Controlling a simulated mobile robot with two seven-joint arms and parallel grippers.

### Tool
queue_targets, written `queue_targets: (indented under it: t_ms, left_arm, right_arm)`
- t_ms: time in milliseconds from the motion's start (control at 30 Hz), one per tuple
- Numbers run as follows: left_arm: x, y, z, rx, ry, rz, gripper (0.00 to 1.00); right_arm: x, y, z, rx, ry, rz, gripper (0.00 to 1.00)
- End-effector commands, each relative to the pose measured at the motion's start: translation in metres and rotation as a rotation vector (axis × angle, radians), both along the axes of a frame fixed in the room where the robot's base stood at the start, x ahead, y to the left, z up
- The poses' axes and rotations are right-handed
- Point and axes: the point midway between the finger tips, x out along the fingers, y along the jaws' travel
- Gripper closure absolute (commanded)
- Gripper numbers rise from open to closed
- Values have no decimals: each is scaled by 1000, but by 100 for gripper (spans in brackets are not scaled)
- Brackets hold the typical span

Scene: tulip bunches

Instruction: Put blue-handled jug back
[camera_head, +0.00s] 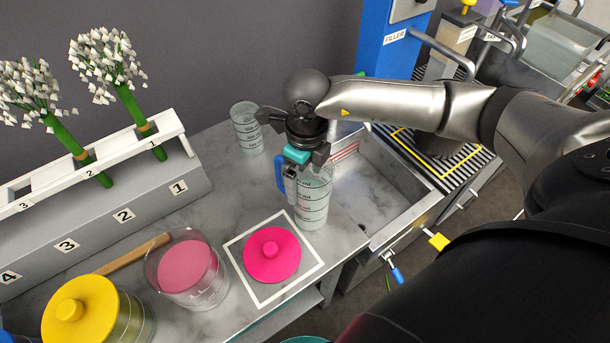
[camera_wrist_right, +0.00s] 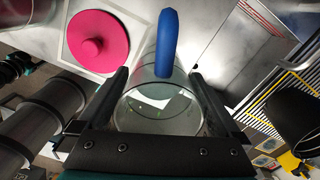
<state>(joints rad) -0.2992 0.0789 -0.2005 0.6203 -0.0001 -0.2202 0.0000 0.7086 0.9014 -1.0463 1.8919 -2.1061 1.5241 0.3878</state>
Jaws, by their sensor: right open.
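The blue-handled jug (camera_head: 313,207) is a clear measuring jug with dark level marks. It appears upright on the grey marble counter, between the white-framed square and the sink. Its blue handle (camera_head: 280,172) is on its left side in the head view and at the top in the right wrist view (camera_wrist_right: 167,42). My right gripper (camera_head: 297,178) is over the jug, pointing down, and partly hides its top. In the right wrist view its two fingers (camera_wrist_right: 163,100) are open, one on each side of the jug; I cannot tell if they touch it. My left gripper is not in view.
Another clear jug (camera_head: 246,130) stands behind. A pink lid (camera_head: 272,255) lies on the white-framed square. A pink-filled container (camera_head: 188,272) and a yellow-lidded jar (camera_head: 85,312) stand front left. A numbered rack (camera_head: 110,165) holds white flower bunches. The sink (camera_head: 385,190) is at right.

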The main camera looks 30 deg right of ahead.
Motion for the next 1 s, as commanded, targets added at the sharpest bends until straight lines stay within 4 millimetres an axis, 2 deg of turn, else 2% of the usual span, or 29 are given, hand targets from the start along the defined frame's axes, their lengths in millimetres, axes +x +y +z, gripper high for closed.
queue_targets:
  t_ms: [167, 400, 600, 800, 1000]
  left_arm:
    - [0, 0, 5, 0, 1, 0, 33]
    - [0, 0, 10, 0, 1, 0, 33]
    - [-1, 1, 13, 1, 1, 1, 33]
    - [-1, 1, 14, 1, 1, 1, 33]
    - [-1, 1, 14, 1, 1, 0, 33]
  right_arm:
    - [1, 0, 15, 1, -4, 1, 0]
    - [1, -1, 68, 0, -6, 1, 0]
    - [-1, -1, 105, 1, -4, 1, 0]
    - [-1, -1, 122, -1, 0, 0, 0]
    - [-2, -1, 124, -1, 0, 0, 0]
